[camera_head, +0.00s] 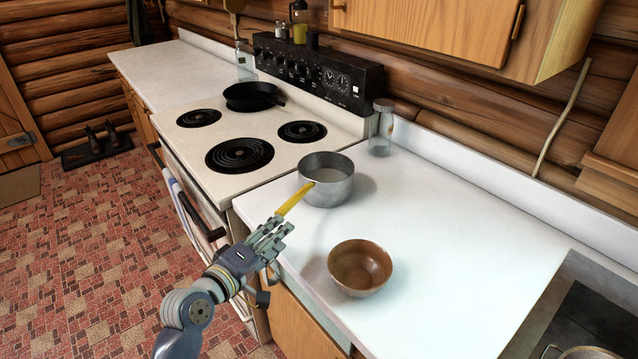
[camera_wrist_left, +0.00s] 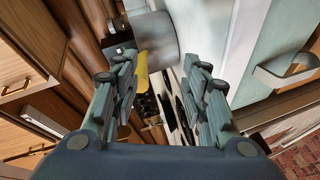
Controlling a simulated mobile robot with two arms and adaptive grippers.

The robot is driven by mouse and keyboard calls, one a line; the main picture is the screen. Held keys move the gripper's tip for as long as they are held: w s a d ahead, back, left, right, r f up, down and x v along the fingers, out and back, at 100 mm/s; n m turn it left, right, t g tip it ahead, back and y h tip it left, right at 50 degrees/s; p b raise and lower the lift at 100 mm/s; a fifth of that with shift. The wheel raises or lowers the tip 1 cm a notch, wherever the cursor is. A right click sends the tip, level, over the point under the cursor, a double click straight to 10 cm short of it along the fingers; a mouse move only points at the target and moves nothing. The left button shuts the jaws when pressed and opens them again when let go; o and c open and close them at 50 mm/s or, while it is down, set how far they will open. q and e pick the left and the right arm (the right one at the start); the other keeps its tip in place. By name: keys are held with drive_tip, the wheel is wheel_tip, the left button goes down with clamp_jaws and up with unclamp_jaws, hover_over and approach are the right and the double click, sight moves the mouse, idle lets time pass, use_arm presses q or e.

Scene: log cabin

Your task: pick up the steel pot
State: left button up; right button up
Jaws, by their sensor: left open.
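The steel pot (camera_head: 327,183) stands upright on the white counter, beside the stove's right edge. Its yellow handle (camera_head: 296,200) points down and left toward my left gripper (camera_head: 279,226). That gripper is open, just in front of the counter edge, with its fingertips by the handle's end. In the left wrist view, the pot (camera_wrist_left: 154,38) shows ahead of the gripper (camera_wrist_left: 161,68). The handle (camera_wrist_left: 142,72) appears in the gap between the open fingers, closer to the left-hand finger. I cannot tell whether they touch. My right gripper is not in view.
A brown bowl (camera_head: 360,267) sits on the counter right of the gripper, close to the front edge. A glass jar (camera_head: 381,132) stands behind the pot. The stove (camera_head: 262,125) holds a black skillet (camera_head: 252,96). The counter right of the pot is clear.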

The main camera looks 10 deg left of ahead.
sight(284, 205)
use_arm(q)
drive_tip(key=shift+n+t, duration=0.6)
drive_tip(key=shift+n, duration=0.3)
drive_tip(key=w, duration=0.2)
drive_tip(key=w+r, duration=0.1)
drive_tip(key=w, duration=0.1)
drive_tip(key=w+r, duration=0.1)
drive_tip(key=w, duration=0.1)
drive_tip(key=shift+a+r+p, duration=0.15)
drive_tip(key=shift+r+p, duration=0.1)
drive_tip(key=shift+p, duration=0.1)
drive_tip(key=shift+w+d+f, duration=0.1)
drive_tip(key=shift+w+d, duration=0.1)
drive_tip(key=shift+w, duration=0.45)
drive_tip(key=x, duration=0.2)
drive_tip(key=p+x, duration=0.1)
drive_tip(key=x, duration=0.1)
drive_tip(key=shift+w+d+f, duration=0.25)
drive_tip(key=shift+w, duration=0.1)
clamp_jaws()
drive_tip(key=shift+r, duration=0.25)
